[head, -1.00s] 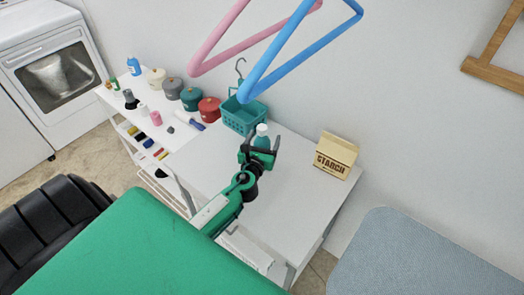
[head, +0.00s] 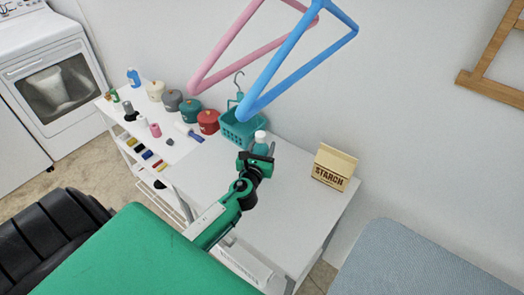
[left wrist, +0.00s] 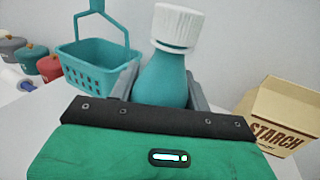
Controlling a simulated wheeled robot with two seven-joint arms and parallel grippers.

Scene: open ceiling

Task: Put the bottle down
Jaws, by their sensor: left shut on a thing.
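The teal bottle (head: 261,143) with a white cap is at my left gripper (head: 259,157), over the white table (head: 290,205). In the left wrist view the bottle (left wrist: 162,78) stands tilted slightly between the two grey fingers of my left gripper (left wrist: 160,90), which is shut on it. Its lower part is hidden behind the gripper body. I cannot tell whether its base touches the table. My right gripper is not in view.
A teal basket (head: 240,130) is just behind and left of the bottle. A starch box (head: 333,167) stands to the right. Several lidded pots (head: 208,121) line the left shelf. Pink and blue hangers (head: 300,60) hang above. The table between bottle and box is clear.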

